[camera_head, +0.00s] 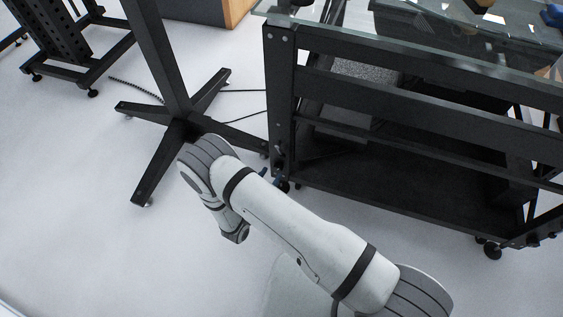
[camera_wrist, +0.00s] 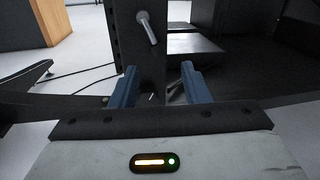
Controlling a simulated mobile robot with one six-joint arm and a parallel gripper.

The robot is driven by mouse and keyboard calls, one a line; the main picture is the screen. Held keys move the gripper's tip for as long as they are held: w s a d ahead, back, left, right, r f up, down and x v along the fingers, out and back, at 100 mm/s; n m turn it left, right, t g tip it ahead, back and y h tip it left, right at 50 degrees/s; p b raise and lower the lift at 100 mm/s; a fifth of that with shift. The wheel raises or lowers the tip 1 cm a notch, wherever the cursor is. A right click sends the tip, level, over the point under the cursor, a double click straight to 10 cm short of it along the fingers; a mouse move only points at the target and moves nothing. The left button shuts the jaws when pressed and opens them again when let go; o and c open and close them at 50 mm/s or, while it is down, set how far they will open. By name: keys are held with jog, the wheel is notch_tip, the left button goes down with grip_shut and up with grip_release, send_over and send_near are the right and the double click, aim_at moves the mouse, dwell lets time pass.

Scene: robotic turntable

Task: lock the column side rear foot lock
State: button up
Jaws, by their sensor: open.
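My gripper (camera_wrist: 158,78) shows in the wrist view as two blue fingers, spread apart with nothing between them. Behind the gap stands a dark upright post (camera_wrist: 142,62) of the turntable frame. A light metal rod with a rounded end (camera_wrist: 147,28) sticks out of this post, above the fingertips. I cannot tell whether it is the foot lock or its state. My arm partly hides that area.
A black column (camera_head: 160,55) on a star-shaped base (camera_head: 180,127) stands left of the frame, its legs close to my arm. Thin cables (camera_head: 243,117) cross the floor there. A glass top (camera_head: 420,58) covers the frame. Pale floor (camera_head: 70,200) is clear at left.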

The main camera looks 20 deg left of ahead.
jog(key=b+x, duration=0.1)
jog(key=x, duration=0.6)
jog(key=shift+w+f+b, duration=0.25)
jog(key=shift+w+b, duration=0.1)
jog(key=shift+b, duration=0.05)
jog(key=shift+a, duration=0.1)
grip_shut()
